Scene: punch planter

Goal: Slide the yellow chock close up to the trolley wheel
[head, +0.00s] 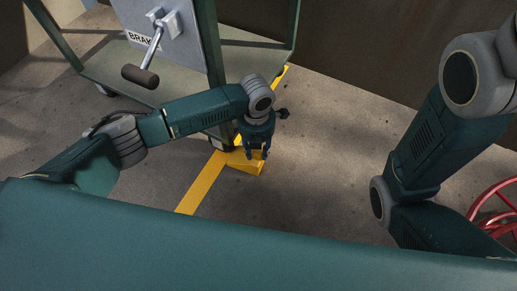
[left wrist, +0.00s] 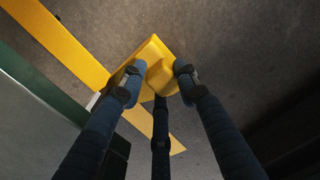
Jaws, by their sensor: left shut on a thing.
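The yellow chock (head: 245,168) sits on the floor beside the trolley's near right corner, on or against the yellow floor line. My left gripper (head: 257,153) reaches down to it from above and is shut on its raised part. In the left wrist view the chock (left wrist: 155,50) shows between the fingertips (left wrist: 159,76). The trolley wheel (head: 222,144) stands just left of the chock, under the corner post and partly hidden by my left arm. I cannot tell whether chock and wheel touch. My right arm shows at the right, but its gripper is out of view.
The trolley (head: 215,60) has a grey panel with a brake lever (head: 141,76) sticking out toward me. A yellow floor line (head: 203,184) runs past the chock. A red wheel-shaped object (head: 492,206) is at the right edge. The floor right of the chock is clear.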

